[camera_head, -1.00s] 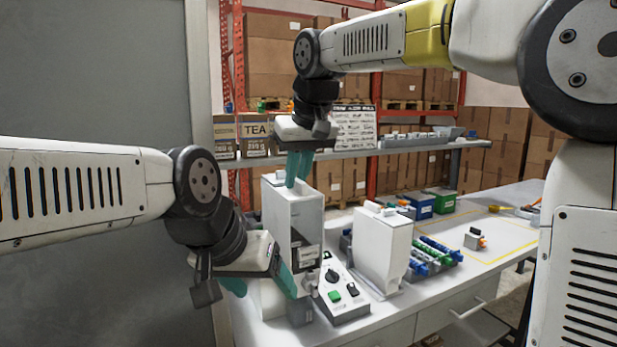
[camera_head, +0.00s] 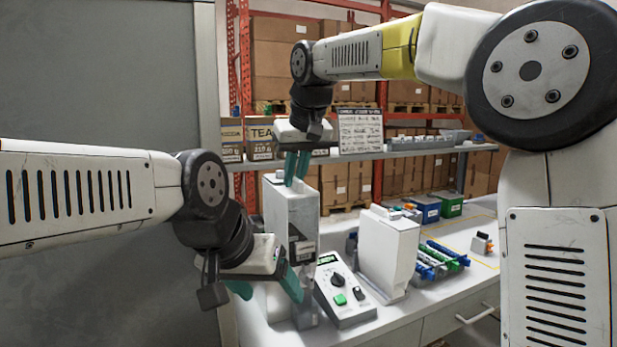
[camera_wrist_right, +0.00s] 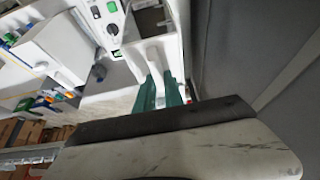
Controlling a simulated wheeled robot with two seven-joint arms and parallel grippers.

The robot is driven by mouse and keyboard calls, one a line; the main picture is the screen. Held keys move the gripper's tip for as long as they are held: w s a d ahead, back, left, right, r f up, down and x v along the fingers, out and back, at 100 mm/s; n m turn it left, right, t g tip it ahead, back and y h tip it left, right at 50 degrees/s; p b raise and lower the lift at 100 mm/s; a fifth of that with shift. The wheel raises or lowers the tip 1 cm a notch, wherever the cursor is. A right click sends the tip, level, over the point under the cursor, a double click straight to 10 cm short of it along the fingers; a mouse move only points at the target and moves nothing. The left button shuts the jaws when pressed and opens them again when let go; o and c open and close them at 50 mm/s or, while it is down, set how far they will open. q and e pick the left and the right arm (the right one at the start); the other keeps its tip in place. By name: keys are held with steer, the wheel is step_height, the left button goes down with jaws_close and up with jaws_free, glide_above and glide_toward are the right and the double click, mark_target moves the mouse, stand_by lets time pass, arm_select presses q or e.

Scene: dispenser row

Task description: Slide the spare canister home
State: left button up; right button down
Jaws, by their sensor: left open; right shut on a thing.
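A tall grey-white canister (camera_head: 291,215) stands upright at the left end of the bench in the head view. My right gripper (camera_head: 296,169) is shut on its top, with the teal fingers pointing down. The right wrist view also shows these fingers (camera_wrist_right: 160,92) at the canister's top (camera_wrist_right: 153,48). My left gripper (camera_head: 268,290) is open, low at the canister's front left, its fingers apart near the grey lower part. I cannot tell whether they touch it. The gripper and arm hide part of the base, and I cannot tell how far the canister is seated.
A control box (camera_head: 344,292) with a dial and green button sits right of the canister. A second white canister-like unit (camera_head: 388,250) stands beyond it. Coloured parts (camera_head: 440,258), a blue bin (camera_head: 424,208) and a green bin (camera_head: 448,204) lie farther right. A grey wall (camera_head: 95,90) is close on the left.

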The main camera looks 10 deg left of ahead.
steer(key=shift+w+a, duration=0.5)
steer(key=shift+w, duration=0.2)
steer(key=shift+w+a, duration=0.45)
steer(key=shift+w, duration=0.25)
steer(key=shift+w+a+f, duration=0.45)
steer(key=shift+w+f, duration=0.15)
steer(key=shift+f, duration=0.25)
steer(key=shift+f, duration=0.55)
steer(key=c, duration=1.4)
jaws_free()
steer(key=shift+o, duration=0.2)
steer(key=shift+f, duration=0.1)
